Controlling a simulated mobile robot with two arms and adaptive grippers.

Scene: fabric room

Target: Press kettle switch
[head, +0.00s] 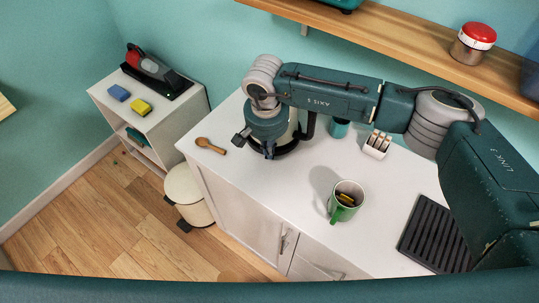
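The kettle (292,128) stands on the white counter, mostly hidden behind my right gripper and wrist. Parts of its pale body, a dark handle (309,125) at its right and a dark base (286,149) show. I cannot make out its switch. My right gripper (254,145) points down at the kettle's left front side, very close to it. I cannot tell whether it touches the kettle. Its fingers are small and partly hidden, so their opening is unclear. My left gripper is not in view.
A wooden spoon (210,146) lies left of the gripper. A green mug (345,201), a small white holder (377,144) and a black rack (434,236) are to the right. A wooden shelf (410,48) with a red-topped jar (473,44) runs above. The counter's front middle is clear.

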